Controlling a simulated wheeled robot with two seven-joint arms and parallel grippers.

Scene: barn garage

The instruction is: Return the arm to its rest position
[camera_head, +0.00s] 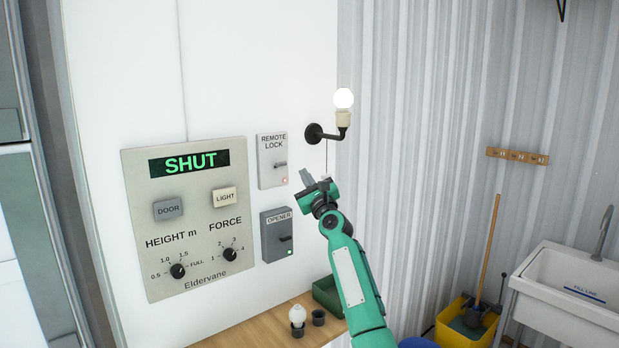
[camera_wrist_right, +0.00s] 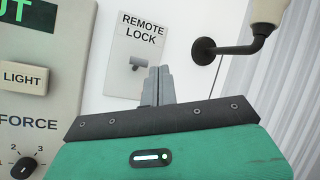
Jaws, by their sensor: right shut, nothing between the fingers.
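My right arm is green and reaches up from the bottom of the head view. Its gripper (camera_head: 315,180) is shut and empty, in front of the wall just right of the REMOTE LOCK switch box (camera_head: 272,172). In the right wrist view the shut fingers (camera_wrist_right: 158,86) overlap the lower edge of the REMOTE LOCK box (camera_wrist_right: 137,60); I cannot tell whether they touch it. That box has a small lever and a red light. The control panel (camera_head: 190,275) reads SHUT. My left gripper is not in view.
A lit bulb on a bracket (camera_head: 343,108) juts from the wall above the gripper. A wooden shelf (camera_head: 262,332) below holds a green box (camera_head: 328,294), small cups and a bulb. A mop bucket (camera_head: 467,325) and a sink (camera_head: 570,300) stand at the right.

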